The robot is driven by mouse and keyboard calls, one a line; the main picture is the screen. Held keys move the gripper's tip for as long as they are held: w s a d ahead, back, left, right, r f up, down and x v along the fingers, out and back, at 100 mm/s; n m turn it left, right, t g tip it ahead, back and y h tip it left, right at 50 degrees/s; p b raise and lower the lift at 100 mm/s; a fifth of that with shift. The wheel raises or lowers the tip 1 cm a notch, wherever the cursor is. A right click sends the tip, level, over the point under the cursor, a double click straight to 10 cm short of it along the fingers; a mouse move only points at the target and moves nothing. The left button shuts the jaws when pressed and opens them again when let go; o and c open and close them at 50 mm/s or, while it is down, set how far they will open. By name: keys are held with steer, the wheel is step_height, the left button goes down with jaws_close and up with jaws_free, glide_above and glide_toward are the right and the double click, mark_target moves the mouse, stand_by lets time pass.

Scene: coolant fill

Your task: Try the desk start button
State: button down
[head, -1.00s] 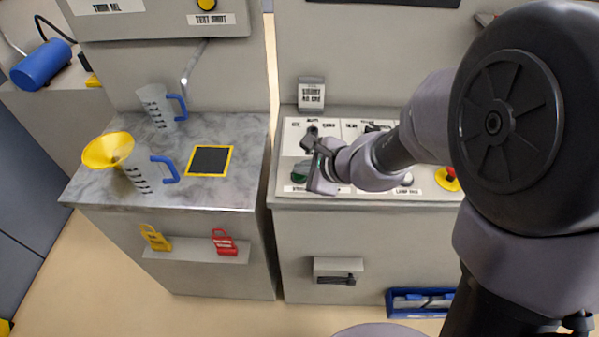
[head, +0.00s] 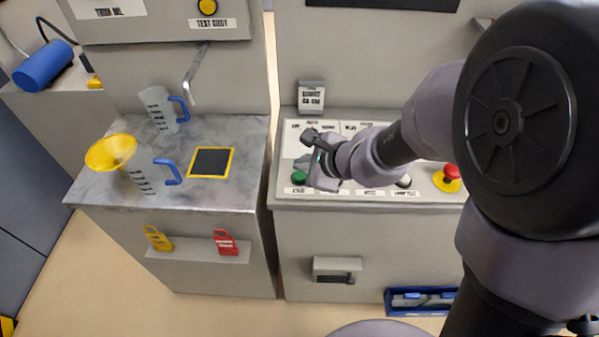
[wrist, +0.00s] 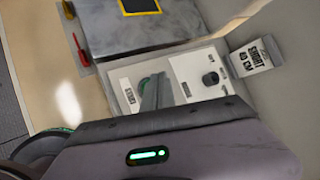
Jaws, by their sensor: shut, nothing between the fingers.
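The desk (head: 283,195) stands at the right of the head view with a sloped control panel. Its green start button (head: 299,178) sits at the panel's front left, above a small label. In the wrist view the green button (wrist: 143,84) shows partly, beside and behind the fingers. My gripper (head: 312,160) is shut and empty, just right of and above the green button. In the wrist view my shut fingers (wrist: 157,93) cover part of the panel next to the button. I cannot tell whether they touch the panel.
A red emergency button on yellow (head: 450,175) and a white button (head: 404,181) sit on the right of the panel. A black knob (wrist: 210,79) is near the fingers. A sign (head: 311,96) stands behind. The left counter (head: 225,185) holds jugs and a yellow funnel (head: 110,151).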

mark_target(302, 177)
steer(key=shift+r+p, duration=1.75)
steer(key=shift+r, duration=0.6)
steer(key=shift+f, duration=0.1)
steer(key=s+r+n, duration=0.8)
steer(key=s+r, duration=0.2)
steer(key=s+d+r+n+g+h, duration=0.1)
steer(key=s+d+n+h, duration=0.3)
steer(key=s+d, duration=0.5)
steer(key=s+n, duration=0.2)
steer(key=s, duration=0.1)
steer(key=shift+s+d+r+n, duration=0.15)
steer(key=shift+s+d+n, duration=0.05)
steer(key=shift+d+n, duration=0.1)
